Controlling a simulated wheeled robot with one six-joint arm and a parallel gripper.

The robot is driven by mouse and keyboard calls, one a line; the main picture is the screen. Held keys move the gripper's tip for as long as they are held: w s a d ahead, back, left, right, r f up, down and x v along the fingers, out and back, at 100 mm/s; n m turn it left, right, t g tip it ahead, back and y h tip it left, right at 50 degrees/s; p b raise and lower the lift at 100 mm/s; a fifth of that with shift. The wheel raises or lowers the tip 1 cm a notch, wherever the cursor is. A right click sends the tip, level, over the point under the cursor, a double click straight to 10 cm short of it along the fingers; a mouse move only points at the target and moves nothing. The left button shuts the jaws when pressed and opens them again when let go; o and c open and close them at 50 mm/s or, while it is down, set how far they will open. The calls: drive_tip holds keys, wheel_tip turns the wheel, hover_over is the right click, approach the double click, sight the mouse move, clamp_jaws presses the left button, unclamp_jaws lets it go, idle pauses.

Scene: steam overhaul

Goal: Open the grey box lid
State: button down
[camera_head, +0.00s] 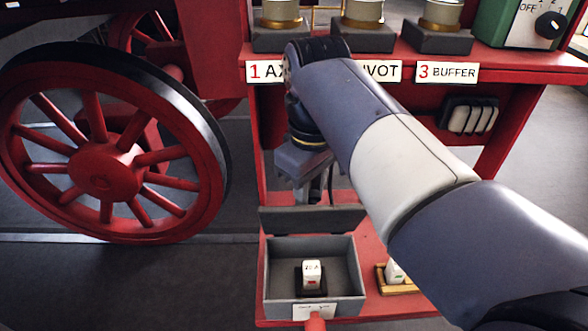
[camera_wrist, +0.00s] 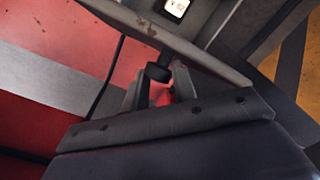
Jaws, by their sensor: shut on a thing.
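The grey box (camera_head: 267,277) is at the bottom middle of the head view, and its inside shows. Its grey lid (camera_head: 312,219) is raised along the back edge, seen nearly edge-on. In the wrist view the lid (camera_wrist: 140,28) crosses diagonally at the top. My gripper (camera_head: 312,194) is just behind the raised lid, its fingertips partly hidden there. In the wrist view my gripper (camera_wrist: 163,90) is shut on the dark lid handle (camera_wrist: 157,72). A white block marked 20 A (camera_head: 312,271) is inside the box and also shows in the wrist view (camera_wrist: 177,7).
The box is on a red shelf (camera_head: 385,307). A small white block in a yellow tray (camera_head: 384,282) is to its right, partly behind my arm. Above is a red shelf with labels, including 3 BUFFER (camera_head: 447,72). A large red wheel (camera_head: 105,171) is at left.

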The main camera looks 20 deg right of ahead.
drive_tip(key=shift+d+f, duration=0.15)
drive_tip(key=shift+f, duration=0.2)
drive_tip(key=c, duration=1.1)
unclamp_jaws()
drive_tip(key=shift+d, duration=0.2)
drive_tip(key=shift+s+a, duration=0.1)
drive_tip(key=shift+s, duration=0.05)
